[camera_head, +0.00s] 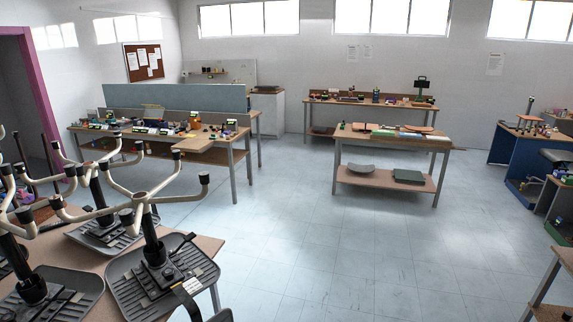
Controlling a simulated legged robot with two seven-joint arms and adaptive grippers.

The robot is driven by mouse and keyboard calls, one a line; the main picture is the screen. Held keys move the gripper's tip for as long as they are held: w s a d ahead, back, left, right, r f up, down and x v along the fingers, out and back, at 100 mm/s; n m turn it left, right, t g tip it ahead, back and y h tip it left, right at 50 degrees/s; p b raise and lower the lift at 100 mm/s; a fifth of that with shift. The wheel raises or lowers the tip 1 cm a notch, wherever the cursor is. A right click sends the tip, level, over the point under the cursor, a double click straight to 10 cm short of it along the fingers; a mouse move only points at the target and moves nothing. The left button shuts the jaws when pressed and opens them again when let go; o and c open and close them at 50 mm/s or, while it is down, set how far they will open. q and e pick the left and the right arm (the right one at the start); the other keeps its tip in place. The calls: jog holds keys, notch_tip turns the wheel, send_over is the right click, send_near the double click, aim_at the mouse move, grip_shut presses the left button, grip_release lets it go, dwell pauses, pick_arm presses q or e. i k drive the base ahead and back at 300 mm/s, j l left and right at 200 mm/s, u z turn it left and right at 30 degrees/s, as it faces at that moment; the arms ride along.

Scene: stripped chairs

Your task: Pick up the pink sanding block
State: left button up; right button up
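I cannot make out a pink sanding block for certain in the head view. Many small coloured items lie on the long workbench (205,157) at the left, on the back bench and on the middle table, but they are too small to tell apart. Neither of my grippers shows in the view.
Upturned chair bases (140,197) with black seat undersides (165,275) cover the near-left table (207,245). The middle table (385,182) has a lower shelf. A blue workstation (505,151) stands at the right. The tiled floor (300,240) between is clear.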

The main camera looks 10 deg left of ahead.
aim_at(21, 195)
jog(key=i+l, duration=0.1)
jog(key=i, duration=0.9)
jog(key=i+l, duration=0.1)
jog(key=i, duration=0.95)
jog(key=i+j+u, duration=0.15)
jog(key=i+u, duration=0.15)
jog(key=i, duration=0.3)
jog(key=i+u, duration=0.3)
jog(key=i, duration=0.3)
jog(key=i+u, duration=0.3)
jog(key=i, duration=0.3)
jog(key=i+l+u, duration=0.3)
jog(key=i, duration=0.25)
jog(key=i+j+u, duration=0.25)
jog(key=i+u, duration=0.2)
jog(key=i, duration=0.35)
jog(key=i+u, duration=0.45)
jog(key=i, duration=0.35)
jog(key=i+l+u, duration=0.3)
jog(key=i+u, duration=0.15)
jog(key=i, duration=0.35)
jog(key=i+u, duration=0.35)
jog(key=i+l+u, duration=0.1)
jog(key=i+u, duration=0.25)
jog(key=i, duration=0.25)
jog(key=i+l+u, duration=0.25)
jog(key=i+u, duration=0.15)
jog(key=i+l+u, duration=0.35)
jog(key=i, duration=0.1)
